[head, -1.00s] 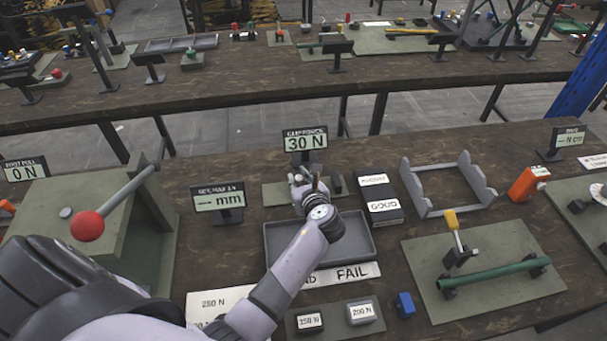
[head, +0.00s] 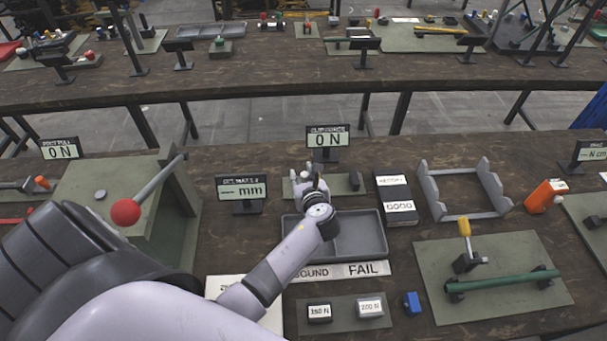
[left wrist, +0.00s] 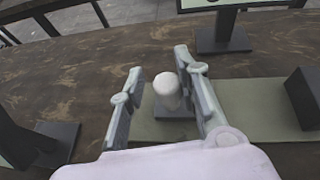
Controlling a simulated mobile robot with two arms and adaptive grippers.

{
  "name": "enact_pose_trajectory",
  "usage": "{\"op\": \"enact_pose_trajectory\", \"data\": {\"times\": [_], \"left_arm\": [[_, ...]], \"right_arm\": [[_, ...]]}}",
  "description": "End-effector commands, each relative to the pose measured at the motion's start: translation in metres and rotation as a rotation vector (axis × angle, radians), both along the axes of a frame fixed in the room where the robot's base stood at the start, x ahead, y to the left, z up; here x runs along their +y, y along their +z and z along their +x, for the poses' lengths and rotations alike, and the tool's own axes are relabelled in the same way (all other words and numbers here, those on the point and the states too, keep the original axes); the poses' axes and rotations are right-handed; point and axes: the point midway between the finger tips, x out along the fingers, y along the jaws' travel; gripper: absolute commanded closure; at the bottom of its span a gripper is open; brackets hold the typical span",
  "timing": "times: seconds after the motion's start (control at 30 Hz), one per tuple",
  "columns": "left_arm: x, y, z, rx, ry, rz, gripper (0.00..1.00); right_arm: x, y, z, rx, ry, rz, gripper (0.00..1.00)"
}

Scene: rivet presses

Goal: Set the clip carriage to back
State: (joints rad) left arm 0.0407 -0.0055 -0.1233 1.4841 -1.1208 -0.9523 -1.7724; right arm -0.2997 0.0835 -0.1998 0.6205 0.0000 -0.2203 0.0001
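What looks like the clip carriage, a white rounded knob (left wrist: 167,90) on a grey block, stands on a green plate (left wrist: 235,97) in the left wrist view. My left gripper (left wrist: 158,85) is open, with one finger on each side of the knob. The knob is nearer the right finger; a gap shows on its left. In the head view my left gripper (head: 309,183) is over the green plate (head: 337,184) and mostly hides the carriage. The clip force display (head: 328,141) behind it reads 0 N. My right gripper is not in view.
A grey divided tray (head: 365,237) lies in front. A display reading mm (head: 241,190) stands to the left, and a dark box marked GOOD (head: 397,199) to the right.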

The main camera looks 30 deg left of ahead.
Motion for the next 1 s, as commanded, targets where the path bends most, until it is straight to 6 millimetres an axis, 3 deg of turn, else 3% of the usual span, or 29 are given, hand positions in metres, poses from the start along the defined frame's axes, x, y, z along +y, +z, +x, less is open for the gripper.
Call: {"op": "enact_pose_trajectory", "data": {"times": [0.27,0.7,1.0], "left_arm": [[-0.012,0.005,-0.011,0.0,-0.002,-0.003,0.71],[-0.068,0.038,-0.068,0.001,0.0,-0.002,0.71],[-0.079,0.046,-0.079,0.0,0.002,0.0,0.71]], "right_arm": [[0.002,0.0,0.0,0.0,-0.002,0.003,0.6],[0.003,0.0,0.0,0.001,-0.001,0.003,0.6],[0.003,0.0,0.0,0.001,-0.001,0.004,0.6]]}}
